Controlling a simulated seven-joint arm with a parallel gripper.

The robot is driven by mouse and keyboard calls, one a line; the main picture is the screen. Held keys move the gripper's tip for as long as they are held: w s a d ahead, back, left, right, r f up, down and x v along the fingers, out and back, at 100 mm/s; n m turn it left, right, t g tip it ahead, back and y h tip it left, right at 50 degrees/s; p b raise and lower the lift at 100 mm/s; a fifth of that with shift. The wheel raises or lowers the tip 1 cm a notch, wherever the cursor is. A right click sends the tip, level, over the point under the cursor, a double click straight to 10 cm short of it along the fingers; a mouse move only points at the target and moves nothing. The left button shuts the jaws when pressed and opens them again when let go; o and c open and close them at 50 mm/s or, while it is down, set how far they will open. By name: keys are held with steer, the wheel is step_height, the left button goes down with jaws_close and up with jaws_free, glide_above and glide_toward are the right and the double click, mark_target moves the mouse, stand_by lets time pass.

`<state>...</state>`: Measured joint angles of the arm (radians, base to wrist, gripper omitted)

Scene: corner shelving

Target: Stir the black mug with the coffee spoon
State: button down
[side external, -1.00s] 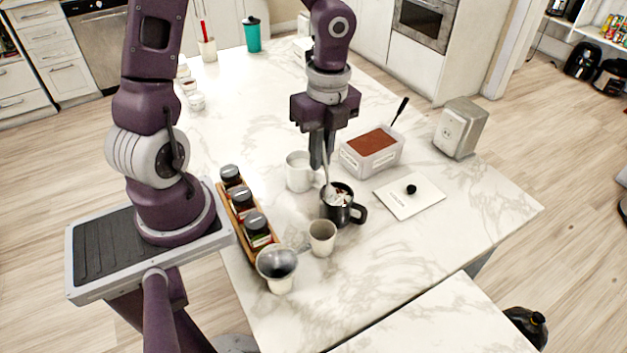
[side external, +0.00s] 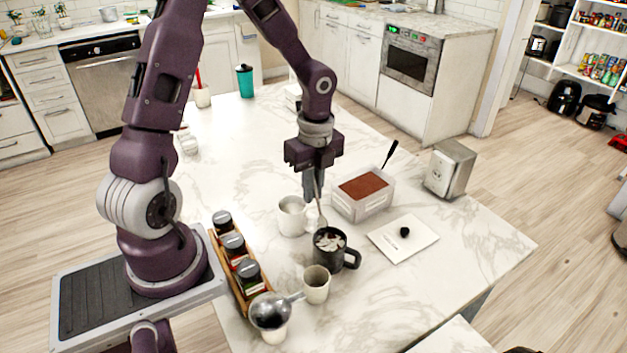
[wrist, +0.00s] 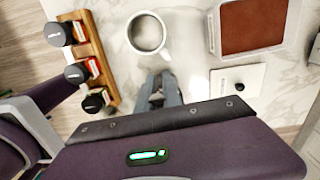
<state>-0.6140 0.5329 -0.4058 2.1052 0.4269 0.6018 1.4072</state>
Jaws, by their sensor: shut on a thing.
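The black mug (side external: 327,258) stands upright on the marble table in the side external view, with pale pieces on top of its contents. My gripper (side external: 314,197) points down above and slightly behind the mug. It is shut on the coffee spoon (side external: 321,217), a thin metal spoon slanting down. Its lower end is at the mug's back rim; I cannot tell how deep it reaches. In the wrist view my gripper's fingers (wrist: 160,90) are close together. The spoon is not clear there, and the black mug is hidden.
A white mug (side external: 291,222) stands close at the left; it also shows in the wrist view (wrist: 147,35). A box of brown powder (side external: 350,206) and a card (side external: 390,246) lie right. A spice rack (side external: 239,281), small cup (side external: 316,285) and metal scoop (side external: 268,311) are nearer.

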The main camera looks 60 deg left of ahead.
mark_target(320, 215)
steer(key=shift+d+f, duration=0.5)
steer(key=shift+f, duration=0.65)
steer(key=shift+d+f, duration=0.55)
steer(key=shift+f, duration=0.65)
steer(key=shift+d+f, duration=0.5)
steer(key=shift+f, duration=0.65)
